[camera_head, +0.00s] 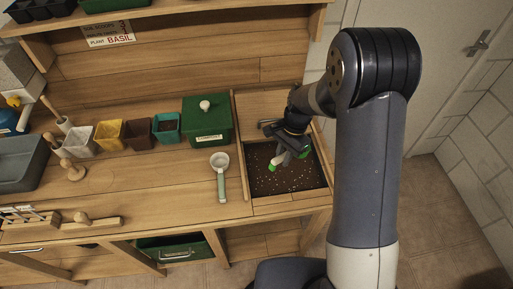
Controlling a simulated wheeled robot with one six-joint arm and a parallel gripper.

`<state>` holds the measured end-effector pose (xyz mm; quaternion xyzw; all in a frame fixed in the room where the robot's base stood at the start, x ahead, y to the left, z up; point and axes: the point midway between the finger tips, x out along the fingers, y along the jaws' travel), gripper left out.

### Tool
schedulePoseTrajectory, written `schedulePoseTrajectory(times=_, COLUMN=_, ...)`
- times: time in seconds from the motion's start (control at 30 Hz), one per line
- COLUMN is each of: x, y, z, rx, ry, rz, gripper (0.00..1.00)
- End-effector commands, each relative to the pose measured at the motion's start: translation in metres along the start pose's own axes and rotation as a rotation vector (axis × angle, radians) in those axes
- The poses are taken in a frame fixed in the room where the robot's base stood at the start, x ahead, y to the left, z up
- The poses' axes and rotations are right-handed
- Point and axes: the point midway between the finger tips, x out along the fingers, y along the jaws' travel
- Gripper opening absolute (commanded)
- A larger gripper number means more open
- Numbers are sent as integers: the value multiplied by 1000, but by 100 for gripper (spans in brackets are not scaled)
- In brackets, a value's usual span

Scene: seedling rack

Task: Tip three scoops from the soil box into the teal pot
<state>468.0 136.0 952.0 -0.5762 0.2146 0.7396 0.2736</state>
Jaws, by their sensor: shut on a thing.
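The soil box (290,197) is a wooden-framed bin sunk in the right end of the bench, holding dark speckled soil. My gripper (287,155) is over the box, low near the soil, shut on a small tool with green and pale parts, likely a scoop (273,167). The gripper hides much of the tool, so I cannot tell whether it touches the soil or carries any. The teal pot (168,140) stands upright on the bench left of the green lidded box, with dark contents or a dark inside visible.
The green lidded box (207,125) stands between teal pot and soil box. A pale round-headed tool with a green handle (221,185) lies in front of it. Brown (138,135), yellow (110,136) and white (81,142) pots line up left.

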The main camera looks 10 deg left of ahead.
Motion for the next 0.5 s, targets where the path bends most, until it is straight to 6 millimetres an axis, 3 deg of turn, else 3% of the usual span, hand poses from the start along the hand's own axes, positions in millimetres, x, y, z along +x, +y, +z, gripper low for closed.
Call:
schedulePoseTrajectory(times=0.1, x=-8, y=-28, z=39, rx=188, ry=-84, rz=-57, gripper=0)
schedulePoseTrajectory(times=0.2, x=-10, y=-42, z=62, rx=298, ry=-132, rz=-97, gripper=0)
schedulePoseTrajectory(times=0.33, x=-10, y=-51, z=75, rx=366, ry=-163, rz=-125, gripper=0)
schedulePoseTrajectory(times=0.5, x=-4, y=-53, z=75, rx=384, ry=-190, rz=-135, gripper=0)
